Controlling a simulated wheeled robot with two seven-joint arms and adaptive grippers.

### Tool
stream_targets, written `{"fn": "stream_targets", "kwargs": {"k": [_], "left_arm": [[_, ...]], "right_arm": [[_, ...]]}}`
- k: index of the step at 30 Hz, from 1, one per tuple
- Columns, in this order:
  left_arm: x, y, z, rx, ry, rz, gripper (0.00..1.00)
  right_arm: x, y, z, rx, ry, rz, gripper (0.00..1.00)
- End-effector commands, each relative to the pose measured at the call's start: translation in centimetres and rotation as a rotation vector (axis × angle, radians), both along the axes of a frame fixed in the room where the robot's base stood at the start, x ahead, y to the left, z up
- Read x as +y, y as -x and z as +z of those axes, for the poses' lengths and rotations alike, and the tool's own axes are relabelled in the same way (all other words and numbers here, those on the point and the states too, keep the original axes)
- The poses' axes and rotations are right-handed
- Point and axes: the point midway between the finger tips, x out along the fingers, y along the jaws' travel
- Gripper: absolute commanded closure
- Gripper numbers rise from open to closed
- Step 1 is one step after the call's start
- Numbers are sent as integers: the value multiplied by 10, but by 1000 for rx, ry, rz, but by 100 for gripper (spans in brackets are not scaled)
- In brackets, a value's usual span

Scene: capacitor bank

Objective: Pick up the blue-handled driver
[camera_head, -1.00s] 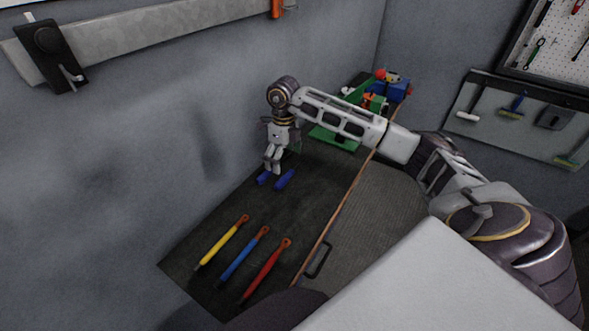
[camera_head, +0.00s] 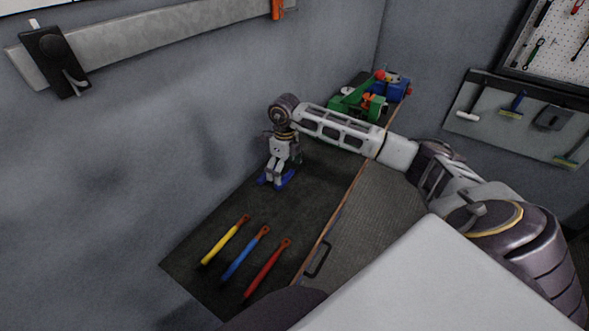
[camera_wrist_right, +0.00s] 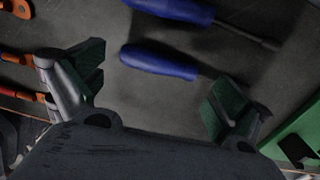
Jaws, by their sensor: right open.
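Two blue-handled drivers lie side by side on the dark bench mat. In the right wrist view, the nearer blue-handled driver (camera_wrist_right: 160,61) lies just ahead of the gap between the fingers, and the second driver (camera_wrist_right: 172,9) lies beyond it, its dark shaft pointing right. In the head view, one blue handle (camera_head: 288,180) shows beside my right gripper (camera_head: 275,181), which partly hides both drivers. My right gripper (camera_wrist_right: 145,100) is open and empty, its green-padded fingers spread wide. My left gripper is not in view.
Yellow (camera_head: 225,241), blue (camera_head: 245,254) and red (camera_head: 267,270) orange-ended tools lie on the near part of the mat (camera_head: 215,285). A green object (camera_head: 355,103) and a blue one (camera_head: 396,87) stand farther back. A grey wall (camera_head: 130,170) borders the bench.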

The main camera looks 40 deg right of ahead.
Motion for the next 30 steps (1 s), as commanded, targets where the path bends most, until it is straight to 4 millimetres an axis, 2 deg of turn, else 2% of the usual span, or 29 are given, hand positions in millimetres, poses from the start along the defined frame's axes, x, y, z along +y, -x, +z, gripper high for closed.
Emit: {"fn": "stream_targets", "kwargs": {"k": [10,25,26,30], "left_arm": [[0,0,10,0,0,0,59],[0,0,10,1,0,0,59],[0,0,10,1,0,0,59],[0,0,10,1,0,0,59]], "right_arm": [[1,3,-30,0,-1,0,0],[1,3,-33,0,0,0,0],[1,3,-33,0,0,0,1],[1,3,-33,0,0,0,19]]}}
